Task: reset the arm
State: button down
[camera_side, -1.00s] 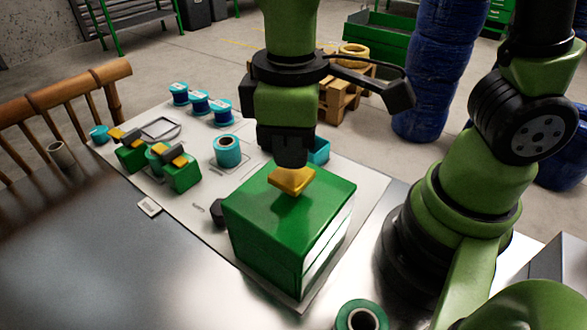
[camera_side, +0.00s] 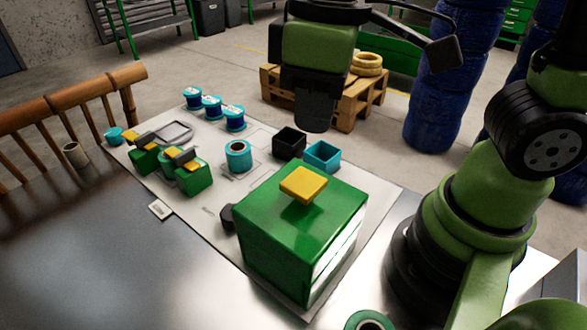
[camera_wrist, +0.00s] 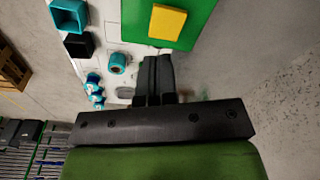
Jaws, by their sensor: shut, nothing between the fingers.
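My gripper (camera_side: 314,112) hangs in the air above and behind the green box, apart from everything. In the wrist view its two dark fingers (camera_wrist: 156,62) lie side by side, shut with nothing between them. The green box (camera_side: 290,235) stands on the light board with a yellow block (camera_side: 303,184) on its top. The yellow block also shows in the wrist view (camera_wrist: 167,22). The scene's blue cable cannot be made out for certain; blue-labelled spools (camera_side: 212,105) stand in a row at the back of the board.
A black open box (camera_side: 289,142) and a teal open box (camera_side: 322,156) stand behind the green box. A teal spool (camera_side: 238,155) and green blocks with yellow and black tops (camera_side: 192,175) are to the left. A wooden pallet (camera_side: 345,98) is behind. The air around my gripper is free.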

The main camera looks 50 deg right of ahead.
jog(key=s+d+r+m+t+y, duration=0.1)
jog(key=s+d+r+m+t, duration=0.4)
jog(key=m, duration=0.4)
jog(key=shift+d+r+t, duration=0.7)
jog(key=shift+d+r, duration=0.2)
jog(key=shift+d, duration=0.35)
